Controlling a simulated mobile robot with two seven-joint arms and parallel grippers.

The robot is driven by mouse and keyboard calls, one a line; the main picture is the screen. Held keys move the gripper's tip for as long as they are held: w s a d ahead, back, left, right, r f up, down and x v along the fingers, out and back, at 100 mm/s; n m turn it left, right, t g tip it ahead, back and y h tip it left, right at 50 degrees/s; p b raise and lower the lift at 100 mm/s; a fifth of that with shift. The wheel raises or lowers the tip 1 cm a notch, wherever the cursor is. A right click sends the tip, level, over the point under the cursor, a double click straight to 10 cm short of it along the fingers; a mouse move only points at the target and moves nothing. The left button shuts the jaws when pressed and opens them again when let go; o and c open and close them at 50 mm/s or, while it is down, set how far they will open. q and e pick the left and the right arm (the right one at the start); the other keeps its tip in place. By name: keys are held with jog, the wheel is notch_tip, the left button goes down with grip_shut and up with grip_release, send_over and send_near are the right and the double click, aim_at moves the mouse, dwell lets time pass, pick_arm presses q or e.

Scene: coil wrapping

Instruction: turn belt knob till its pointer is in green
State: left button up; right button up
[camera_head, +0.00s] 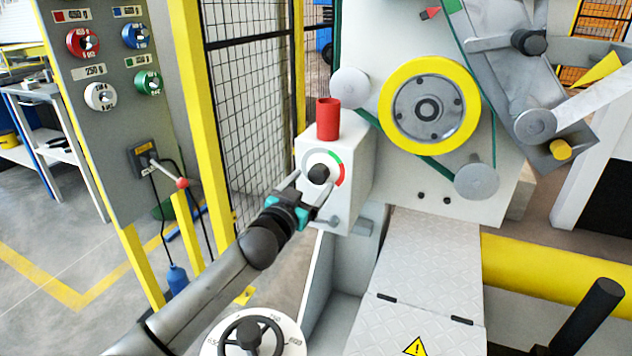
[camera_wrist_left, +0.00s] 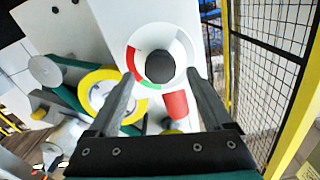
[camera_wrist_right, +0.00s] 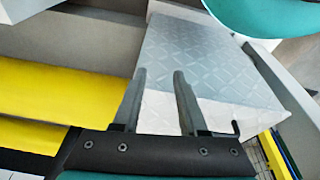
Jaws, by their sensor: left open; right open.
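The belt knob (camera_head: 319,174) is a round black knob on a white dial with a green arc at its upper right and a red arc at its right. The dial sits on a white box (camera_head: 349,160). My left gripper (camera_head: 314,184) is open in front of the dial, its fingers pointing at the knob. In the left wrist view the knob (camera_wrist_left: 160,66) shows between and just beyond the spread fingertips (camera_wrist_left: 162,76), apart from them. I cannot make out the knob's pointer. My right gripper (camera_wrist_right: 160,74) is open and empty above a grey tread-plate cover (camera_wrist_right: 195,65).
A red cylinder (camera_head: 328,119) stands on top of the box. A yellow-rimmed wheel (camera_head: 430,104) with a green belt and grey rollers is to the right. A handwheel (camera_head: 251,337) is below my left arm. A control panel (camera_head: 115,150) and mesh fence (camera_head: 250,100) stand at left.

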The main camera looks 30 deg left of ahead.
aim_at(316, 177)
pick_arm(q)
jog(key=shift+w+a+b, duration=0.1)
jog(key=shift+w+b, duration=0.35)
jog(key=shift+w, duration=1.25)
pick_arm(e)
jog(key=shift+w+r, duration=0.25)
jog(key=shift+r, duration=0.35)
jog(key=shift+w+r, duration=0.25)
jog(key=shift+r, duration=0.3)
pick_arm(q)
grip_shut()
